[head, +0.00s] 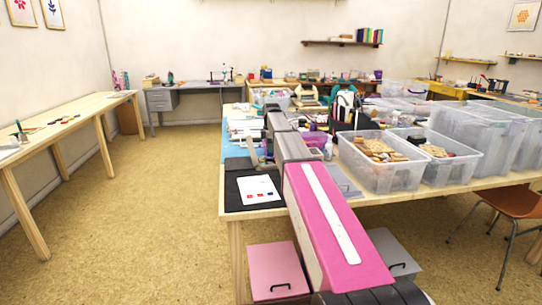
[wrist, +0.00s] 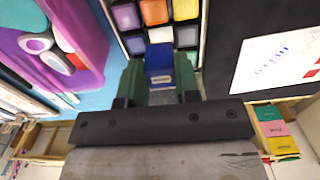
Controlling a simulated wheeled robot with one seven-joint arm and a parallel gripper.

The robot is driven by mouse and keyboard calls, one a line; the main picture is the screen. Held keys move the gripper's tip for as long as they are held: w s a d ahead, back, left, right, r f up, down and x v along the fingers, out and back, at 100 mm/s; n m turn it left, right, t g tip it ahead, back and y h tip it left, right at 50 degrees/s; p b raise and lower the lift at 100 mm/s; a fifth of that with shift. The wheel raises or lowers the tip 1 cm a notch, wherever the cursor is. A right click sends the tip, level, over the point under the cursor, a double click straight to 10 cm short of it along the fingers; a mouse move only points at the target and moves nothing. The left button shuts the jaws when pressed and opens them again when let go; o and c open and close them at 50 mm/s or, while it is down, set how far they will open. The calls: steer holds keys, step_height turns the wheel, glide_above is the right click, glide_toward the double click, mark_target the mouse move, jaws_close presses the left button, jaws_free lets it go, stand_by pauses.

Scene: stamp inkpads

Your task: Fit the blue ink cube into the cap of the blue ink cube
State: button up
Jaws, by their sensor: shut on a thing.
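In the wrist view, my gripper (wrist: 159,80) has its two green fingers shut on the blue ink cube (wrist: 158,57). The cube is between the fingertips, close to the front edge of a compartmented tray (wrist: 201,45) of coloured ink pads. Purple, orange, yellow and grey pads show in the tray. I cannot tell whether the cube is above the tray or touching it. I cannot make out the cap of the blue ink cube. In the head view, my arm hides most of the tray area.
A black mat (head: 236,201) with a white card (head: 259,188) lies at the table's near left corner. Clear plastic bins (head: 385,177) stand to the right. In the wrist view, a purple item (wrist: 88,35) lies left of the tray, and coloured packets (wrist: 277,130) are at lower right.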

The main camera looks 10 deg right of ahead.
steer(key=shift+f, duration=1.8)
steer(key=shift+f, duration=0.2)
steer(key=o, duration=0.8)
steer(key=shift+r, duration=0.1)
steer(key=r, duration=1)
steer(key=shift+a+r, duration=0.2)
steer(key=shift+r, duration=0.1)
steer(key=shift+s, duration=0.15)
